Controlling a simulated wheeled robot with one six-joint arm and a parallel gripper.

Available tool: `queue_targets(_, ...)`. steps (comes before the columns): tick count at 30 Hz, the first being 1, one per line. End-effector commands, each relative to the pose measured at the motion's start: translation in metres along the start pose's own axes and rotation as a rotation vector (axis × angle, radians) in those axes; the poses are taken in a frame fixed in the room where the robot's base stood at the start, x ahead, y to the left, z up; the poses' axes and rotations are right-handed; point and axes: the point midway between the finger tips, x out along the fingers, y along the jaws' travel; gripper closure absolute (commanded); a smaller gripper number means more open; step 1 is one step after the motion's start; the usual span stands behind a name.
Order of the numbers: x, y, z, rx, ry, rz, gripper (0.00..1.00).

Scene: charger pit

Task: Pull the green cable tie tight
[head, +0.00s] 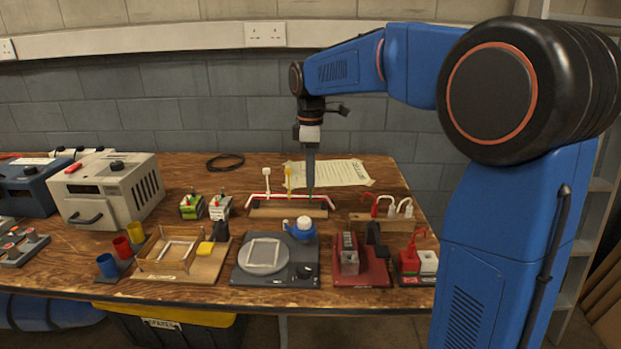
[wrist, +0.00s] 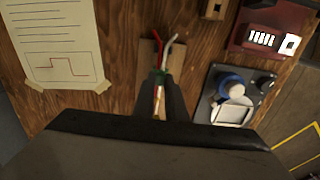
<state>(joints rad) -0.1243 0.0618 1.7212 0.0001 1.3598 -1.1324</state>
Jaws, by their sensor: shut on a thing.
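A wooden board (head: 287,213) carries a bundle of red and white cables (head: 264,200) across its top. A white-headed tie (head: 267,172) and a yellow tie (head: 288,176) stand up from the bundle. The green cable tie (head: 309,197) is at the right part of the bundle, right under my gripper (head: 310,186). In the wrist view the green tie (wrist: 160,75) shows at the fingertips of my gripper (wrist: 160,82), with red and white cable ends beyond it. My gripper points down and is shut on the green tie, whose tail is mostly hidden by the fingers.
A printed sheet (head: 332,173) lies behind the board. A board with red and white hooked plugs (head: 378,224) stands to the right. A dark turntable unit with a blue-and-white pot (head: 300,228) stands in front. Small green and white boxes (head: 192,208) stand to the left.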

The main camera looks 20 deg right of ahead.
Motion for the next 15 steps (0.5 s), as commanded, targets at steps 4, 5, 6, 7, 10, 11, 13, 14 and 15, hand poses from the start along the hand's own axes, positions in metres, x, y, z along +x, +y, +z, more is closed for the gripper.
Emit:
queue_targets(4, -0.026, 0.001, 0.0, 0.0, 0.002, 0.005, 1.0)
queue_targets(5, -0.031, 0.001, 0.0, 0.0, 0.002, 0.005, 1.0)
queue_targets(6, -0.034, 0.001, 0.0, 0.0, 0.001, 0.003, 1.0)
queue_targets(7, -0.035, 0.0, 0.0, 0.0, 0.001, 0.003, 1.0)
queue_targets(10, -0.035, 0.0, 0.0, 0.0, 0.001, 0.002, 1.0)
queue_targets(11, -0.035, 0.0, 0.0, 0.0, 0.001, 0.002, 1.0)
queue_targets(13, -0.035, 0.0, 0.0, 0.0, 0.001, 0.001, 1.0)
queue_targets(14, -0.035, 0.0, 0.0, 0.0, 0.001, 0.001, 1.0)
queue_targets(15, -0.035, 0.0, 0.0, 0.0, 0.0, 0.001, 0.81)
